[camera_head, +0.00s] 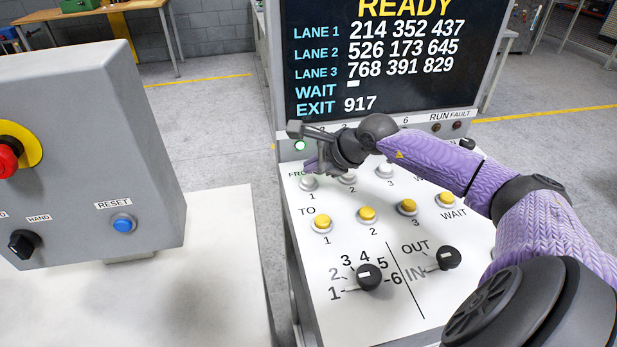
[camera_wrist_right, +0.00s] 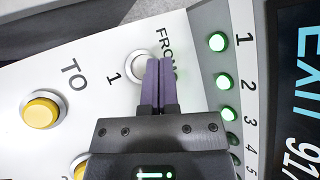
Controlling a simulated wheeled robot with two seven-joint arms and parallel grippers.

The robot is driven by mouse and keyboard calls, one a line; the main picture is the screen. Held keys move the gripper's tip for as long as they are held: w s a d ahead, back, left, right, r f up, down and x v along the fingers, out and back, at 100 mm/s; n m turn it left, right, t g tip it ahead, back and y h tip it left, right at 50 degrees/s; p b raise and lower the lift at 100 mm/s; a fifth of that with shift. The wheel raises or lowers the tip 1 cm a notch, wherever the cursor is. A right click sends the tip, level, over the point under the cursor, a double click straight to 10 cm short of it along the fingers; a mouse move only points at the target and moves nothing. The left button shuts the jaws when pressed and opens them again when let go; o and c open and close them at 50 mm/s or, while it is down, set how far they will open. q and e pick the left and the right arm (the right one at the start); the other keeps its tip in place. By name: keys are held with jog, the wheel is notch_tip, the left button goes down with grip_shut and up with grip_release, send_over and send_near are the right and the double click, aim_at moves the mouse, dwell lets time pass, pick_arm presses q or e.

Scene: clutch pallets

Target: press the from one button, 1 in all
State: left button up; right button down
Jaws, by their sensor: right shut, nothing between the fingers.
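The from one button (camera_head: 309,184) is a white round button in a grey ring, below the FROM label on the white sloped panel (camera_head: 320,255). It also shows in the wrist view (camera_wrist_right: 137,68), where the left finger covers its right edge. My right gripper (camera_head: 311,166) is shut and empty, with its purple fingers pointing down just above the button in the head view. In the wrist view the fingertips (camera_wrist_right: 160,63) lie over the right side of the button, towards the FROM label. I cannot tell whether they touch it. My left gripper is not in view.
Other white FROM buttons (camera_head: 385,171) and yellow TO buttons (camera_head: 367,214) sit close by. Two black knobs (camera_head: 369,277) are lower down. The display (camera_head: 390,60) stands behind and reads READY. A grey box (camera_head: 90,150) with a red stop button (camera_head: 6,158) stands on the left.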

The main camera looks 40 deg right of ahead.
aim_at(312, 179)
jog(key=shift+f, duration=0.15)
jog(key=shift+f+b, duration=0.3)
jog(key=shift+b, duration=0.1)
jog(key=shift+f+b, duration=0.4)
jog(key=shift+f, duration=0.1)
dwell(0.6)
jog(key=shift+r, duration=0.15)
jog(key=shift+r+p, duration=0.55)
jog(key=shift+r, duration=0.25)
jog(key=shift+r+p, duration=1.65)
jog(key=shift+r, duration=0.9)
jog(key=shift+f, duration=0.15)
